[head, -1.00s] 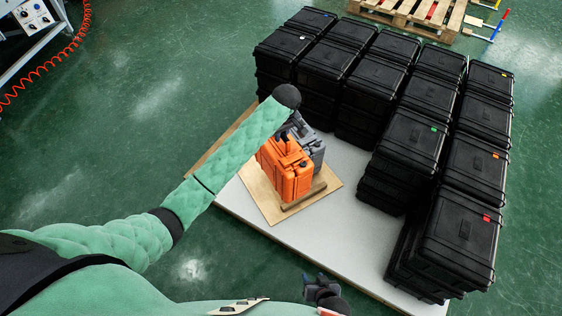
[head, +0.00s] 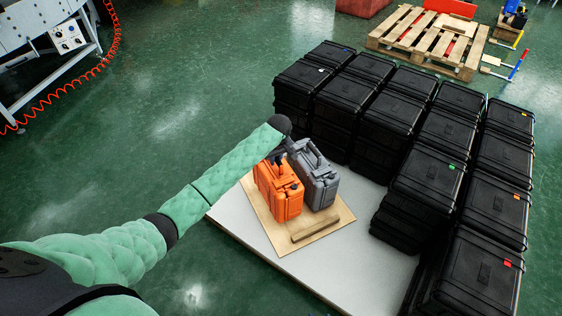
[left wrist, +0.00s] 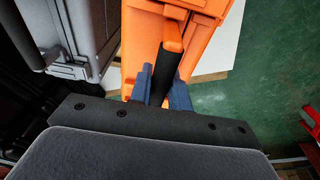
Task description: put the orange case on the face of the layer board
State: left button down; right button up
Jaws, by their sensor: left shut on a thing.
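The orange case (head: 276,193) stands upright over the left part of the tan layer board (head: 262,216), beside the grey case (head: 319,184). Whether its bottom touches the board cannot be told. My left gripper (head: 279,158) is above the orange case and shut on its top handle. In the left wrist view the blue fingers (left wrist: 162,90) are on both sides of the black handle grip, with the orange case (left wrist: 140,35) below and the grey case (left wrist: 92,30) to the left. My right gripper is not in view.
A wooden batten (head: 316,229) lies on the board's near right part. Stacks of black cases (head: 395,110) stand behind and to the right on the white platform (head: 352,262). The platform's near area is bare. A wooden pallet (head: 425,42) lies farther back.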

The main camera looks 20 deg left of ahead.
aim_at(275, 168)
pick_arm(q)
jog(key=shift+w+a+f, duration=0.1)
jog(key=shift+f, duration=1.85)
jog(key=c, duration=1.3)
grip_release()
jog(key=shift+f, duration=0.15)
jog(key=shift+b, duration=0.3)
